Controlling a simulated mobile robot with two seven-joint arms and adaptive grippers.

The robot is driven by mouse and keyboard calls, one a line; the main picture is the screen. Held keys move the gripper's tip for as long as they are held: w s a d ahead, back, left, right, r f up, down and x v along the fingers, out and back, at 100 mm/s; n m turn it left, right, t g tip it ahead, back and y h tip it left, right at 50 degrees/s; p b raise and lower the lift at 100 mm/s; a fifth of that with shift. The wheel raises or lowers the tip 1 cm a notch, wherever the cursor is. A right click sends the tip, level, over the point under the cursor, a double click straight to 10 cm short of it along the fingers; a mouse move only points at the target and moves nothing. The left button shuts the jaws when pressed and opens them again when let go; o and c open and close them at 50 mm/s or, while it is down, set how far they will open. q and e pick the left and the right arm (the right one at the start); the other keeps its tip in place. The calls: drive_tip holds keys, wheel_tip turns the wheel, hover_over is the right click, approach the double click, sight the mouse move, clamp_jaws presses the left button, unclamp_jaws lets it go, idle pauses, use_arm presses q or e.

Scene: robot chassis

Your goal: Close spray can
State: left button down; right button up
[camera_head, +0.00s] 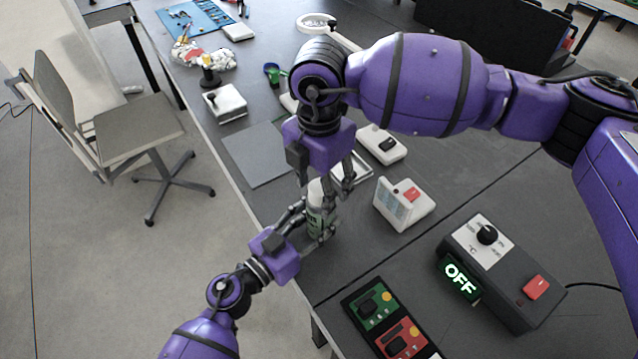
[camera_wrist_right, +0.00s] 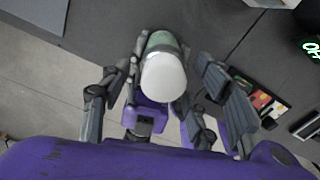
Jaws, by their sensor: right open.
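The spray can (camera_head: 315,216) stands upright near the table's left edge, with a green and white body. A white cap (camera_wrist_right: 164,80) covers its top in the right wrist view; I cannot tell how firmly it sits. My left gripper (camera_head: 316,222) comes in from the lower left, with its fingers shut around the can's body. My right gripper (camera_head: 326,184) is above the can, pointing down, open. In the right wrist view its fingers (camera_wrist_right: 168,92) are on either side of the cap, with gaps showing. The right gripper partly hides the can's top in the head view.
A white device with a red button (camera_head: 405,205) stands right of the can. A grey mat (camera_head: 260,155) lies behind. A chair (camera_head: 130,130) stands left of the table.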

wheel_tip(320, 180, up, 12)
idle(0.6)
use_arm(q)
drive_tip(key=c, duration=0.9)
unclamp_jaws()
drive_tip(key=v, duration=1.2)
drive_tip(key=shift+a, duration=0.1)
